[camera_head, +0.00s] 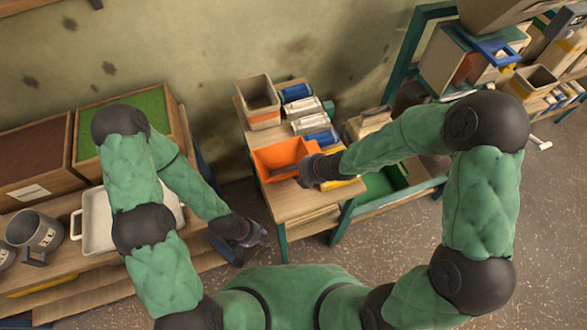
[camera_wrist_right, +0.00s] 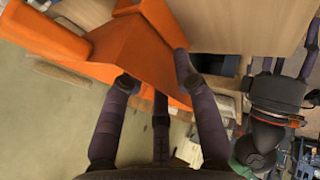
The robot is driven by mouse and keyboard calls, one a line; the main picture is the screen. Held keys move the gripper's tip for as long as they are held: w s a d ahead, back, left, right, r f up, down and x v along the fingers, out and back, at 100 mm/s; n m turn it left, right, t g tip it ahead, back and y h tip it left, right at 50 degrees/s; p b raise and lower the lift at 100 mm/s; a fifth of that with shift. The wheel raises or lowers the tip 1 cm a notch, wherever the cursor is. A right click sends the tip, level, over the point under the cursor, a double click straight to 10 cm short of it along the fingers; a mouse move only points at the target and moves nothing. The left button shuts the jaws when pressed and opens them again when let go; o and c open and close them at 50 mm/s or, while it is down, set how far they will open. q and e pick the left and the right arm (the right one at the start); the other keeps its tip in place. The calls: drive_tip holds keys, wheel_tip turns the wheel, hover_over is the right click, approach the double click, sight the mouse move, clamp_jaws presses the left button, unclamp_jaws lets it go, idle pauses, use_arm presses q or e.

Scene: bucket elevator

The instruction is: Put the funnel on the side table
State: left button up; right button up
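The orange funnel (camera_head: 283,156), a wide, open-topped piece, is at the front of the middle wooden table (camera_head: 300,205). Whether it rests on the top or is just above it I cannot tell. My right gripper (camera_head: 308,172) is at its right side. In the right wrist view, the fingers of my right gripper (camera_wrist_right: 158,82) are closed around an edge of the orange funnel (camera_wrist_right: 135,42), two in front and one partly hidden behind. My left gripper (camera_head: 258,236) hangs apart from the funnel, near the left bench; its finger opening is unclear.
Beige bin (camera_head: 259,97) and several blue and white containers crowd the back of the middle table. A white tray (camera_head: 97,222), grey mugs (camera_head: 36,232) and a green-topped box (camera_head: 140,112) stand on the left bench. A green bin (camera_head: 384,183) is at right. Floor at lower right is clear.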

drive_tip(key=p+v, duration=0.4)
drive_tip(key=v, duration=0.6)
drive_tip(key=shift+p, duration=0.35)
drive_tip(key=shift+s, duration=0.15)
